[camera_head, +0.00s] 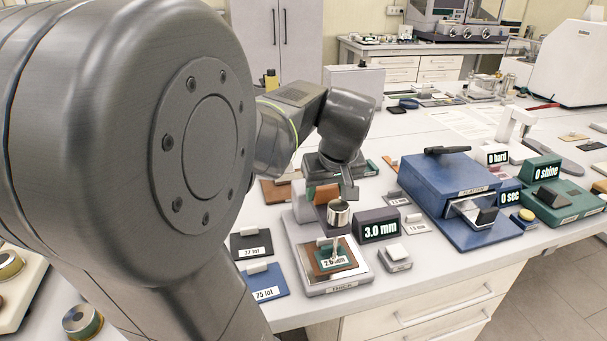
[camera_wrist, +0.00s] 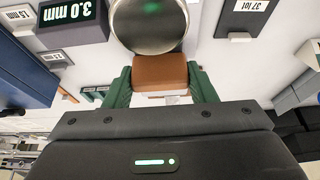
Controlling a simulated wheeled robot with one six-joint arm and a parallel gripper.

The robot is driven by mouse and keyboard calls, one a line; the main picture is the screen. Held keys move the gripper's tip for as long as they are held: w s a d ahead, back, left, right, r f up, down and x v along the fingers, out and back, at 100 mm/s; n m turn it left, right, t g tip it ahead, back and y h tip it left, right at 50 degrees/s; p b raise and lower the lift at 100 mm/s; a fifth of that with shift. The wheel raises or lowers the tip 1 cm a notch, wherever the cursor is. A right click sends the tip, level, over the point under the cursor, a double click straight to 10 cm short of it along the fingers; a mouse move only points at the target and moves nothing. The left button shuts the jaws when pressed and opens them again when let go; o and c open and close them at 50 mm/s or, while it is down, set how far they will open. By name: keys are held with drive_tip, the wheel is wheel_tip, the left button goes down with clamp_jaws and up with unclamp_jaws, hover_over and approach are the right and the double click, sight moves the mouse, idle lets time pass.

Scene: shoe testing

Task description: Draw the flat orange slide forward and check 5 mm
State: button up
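The thickness gauge has a pale base (camera_head: 345,282) marked THICK and a round metal foot (camera_head: 339,212). The foot looms large in the wrist view (camera_wrist: 149,22). Its dark display (camera_head: 379,226) reads 3.0 mm. An orange-brown block (camera_head: 326,194), the likeliest match for the orange slide, sits just behind the foot. It also shows in the wrist view (camera_wrist: 160,73). My gripper has green fingers (camera_wrist: 160,84) on both sides of this block, with no clear gap visible. A small layered sample (camera_head: 331,258) lies on the base under the foot; its label is partly hidden.
A blue tester (camera_head: 437,190) stands to the right, with a green shine tester (camera_head: 566,203) beyond it. A small block with a pale button (camera_head: 396,258) is beside the gauge. Dark and blue lot tiles (camera_head: 266,283) lie left. My arm hides much of the left side.

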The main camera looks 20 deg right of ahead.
drive_tip(key=o, duration=0.4)
drive_tip(key=shift+s, duration=0.35)
drive_tip(key=shift+o, duration=0.2)
drive_tip(key=shift+w, duration=0.1)
drive_tip(key=shift+r, duration=0.4)
drive_tip(key=v, duration=1.3)
drive_tip(key=shift+p, duration=0.35)
drive_tip(key=shift+f, duration=0.1)
